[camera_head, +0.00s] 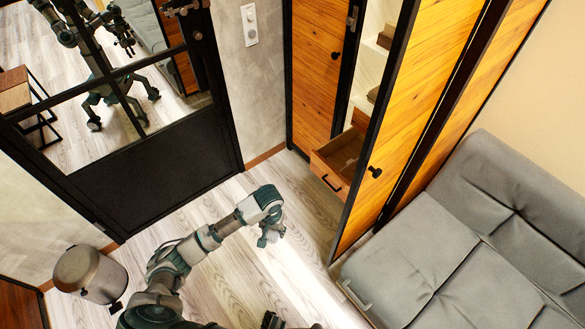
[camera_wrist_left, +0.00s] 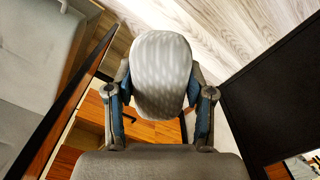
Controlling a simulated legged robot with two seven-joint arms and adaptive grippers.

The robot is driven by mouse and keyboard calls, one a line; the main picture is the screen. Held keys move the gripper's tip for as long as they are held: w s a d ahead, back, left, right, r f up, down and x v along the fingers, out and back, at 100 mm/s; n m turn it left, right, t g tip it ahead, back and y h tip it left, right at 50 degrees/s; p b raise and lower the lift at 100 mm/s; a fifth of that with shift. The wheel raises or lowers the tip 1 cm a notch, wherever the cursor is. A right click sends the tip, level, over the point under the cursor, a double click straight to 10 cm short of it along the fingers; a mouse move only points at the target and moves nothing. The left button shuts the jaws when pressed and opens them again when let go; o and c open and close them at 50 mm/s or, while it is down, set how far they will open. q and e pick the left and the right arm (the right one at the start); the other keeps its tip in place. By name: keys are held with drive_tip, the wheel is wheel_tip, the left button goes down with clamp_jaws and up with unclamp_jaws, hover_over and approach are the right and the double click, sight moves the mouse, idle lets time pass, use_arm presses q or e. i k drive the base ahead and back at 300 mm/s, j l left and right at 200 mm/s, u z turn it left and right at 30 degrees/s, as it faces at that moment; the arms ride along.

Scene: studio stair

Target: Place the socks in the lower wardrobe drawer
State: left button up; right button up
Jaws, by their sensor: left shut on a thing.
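My left gripper (camera_head: 268,236) is over the floor in front of the wardrobe, to the left of the lower drawer (camera_head: 328,178). In the left wrist view my left gripper (camera_wrist_left: 160,105) is shut on the socks (camera_wrist_left: 161,75), a pale grey, ribbed, rounded bundle between its two fingers. The socks are hard to make out in the head view. The lower drawer is wooden with a dark handle, and it is pulled out. The part of its inside that shows looks empty. My right gripper is not in view.
A wardrobe door (camera_head: 408,110) stands open just right of the drawer. Shelves show above the drawer. A grey sofa (camera_head: 440,240) is at the right, a black-framed mirrored door (camera_head: 150,150) at the left, and a metal bin (camera_head: 90,275) at the lower left. The floor between is clear.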

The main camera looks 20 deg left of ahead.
sight(341, 162)
drive_tip(key=j+u, duration=0.25)
drive_tip(key=u, duration=0.2)
drive_tip(key=i+j+u, duration=0.15)
drive_tip(key=u, duration=0.3)
drive_tip(key=i+j+u, duration=0.1)
drive_tip(key=u, duration=0.35)
drive_tip(key=i+j, duration=0.15)
drive_tip(key=i, duration=0.2)
drive_tip(key=i+j+z, duration=0.1)
drive_tip(key=i, duration=0.25)
drive_tip(key=i+z, duration=0.25)
drive_tip(key=z, duration=0.2)
drive_tip(key=i+z, duration=0.25)
drive_tip(key=z, duration=0.25)
drive_tip(key=i+j+z, duration=0.1)
drive_tip(key=i+z, duration=0.15)
drive_tip(key=z, duration=0.2)
drive_tip(key=i+j+z, duration=0.2)
drive_tip(key=z, duration=0.25)
